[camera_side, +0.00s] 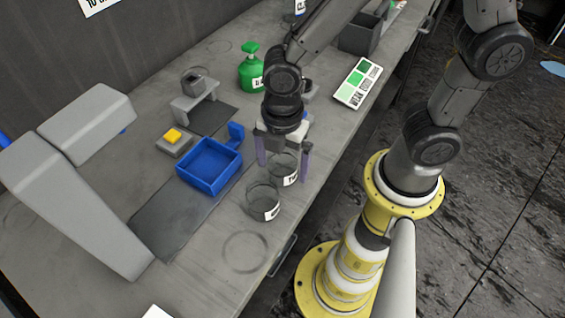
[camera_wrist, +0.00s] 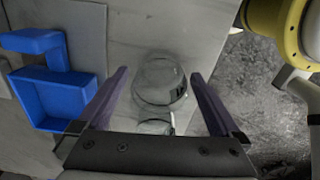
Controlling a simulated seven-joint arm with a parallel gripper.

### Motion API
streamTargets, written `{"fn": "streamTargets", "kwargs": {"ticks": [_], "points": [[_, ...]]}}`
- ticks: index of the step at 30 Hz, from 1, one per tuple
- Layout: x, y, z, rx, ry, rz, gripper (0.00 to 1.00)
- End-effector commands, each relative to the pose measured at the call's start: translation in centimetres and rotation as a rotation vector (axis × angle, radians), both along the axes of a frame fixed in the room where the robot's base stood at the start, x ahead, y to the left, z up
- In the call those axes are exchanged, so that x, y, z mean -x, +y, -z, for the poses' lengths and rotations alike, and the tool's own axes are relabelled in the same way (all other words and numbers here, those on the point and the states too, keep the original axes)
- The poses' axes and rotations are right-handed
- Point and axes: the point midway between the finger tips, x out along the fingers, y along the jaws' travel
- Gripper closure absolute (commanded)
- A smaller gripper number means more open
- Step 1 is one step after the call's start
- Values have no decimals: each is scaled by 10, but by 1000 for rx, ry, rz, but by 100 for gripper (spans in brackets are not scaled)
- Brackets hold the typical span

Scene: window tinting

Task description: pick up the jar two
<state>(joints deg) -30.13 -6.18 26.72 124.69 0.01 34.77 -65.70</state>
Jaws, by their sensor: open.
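Two clear glass jars with white labels stand near the table's front edge in the side view. The farther jar (camera_side: 283,164) is between the fingers of my gripper (camera_side: 284,172), or just below them. The nearer jar (camera_side: 262,199) stands just in front of it, outside the fingers. The label lettering is too small to read surely, so I cannot tell which is jar two. In the wrist view, my open gripper (camera_wrist: 160,76) has purple fingers on both sides of clear glass (camera_wrist: 160,80). Whether the fingers touch it is not clear.
A blue open box (camera_side: 209,163) is left of the jars. Behind are a yellow button (camera_side: 173,135), a grey stand (camera_side: 195,103) and a green bottle (camera_side: 251,70). A green swatch card (camera_side: 357,83) lies to the right. The front table corner is mostly clear.

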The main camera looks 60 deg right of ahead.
Motion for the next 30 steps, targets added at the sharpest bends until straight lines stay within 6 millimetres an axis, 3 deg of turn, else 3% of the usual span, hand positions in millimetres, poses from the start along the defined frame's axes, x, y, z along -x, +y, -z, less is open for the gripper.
{"fn": "streamTargets", "kwargs": {"ticks": [3,11,24,25,30], "points": [[1,0,10,1,2,0,0],[0,0,11,0,0,0,2],[0,0,10,0,0,0,81],[0,0,10,0,0,0,85],[0,0,10,0,-1,0,85]]}}
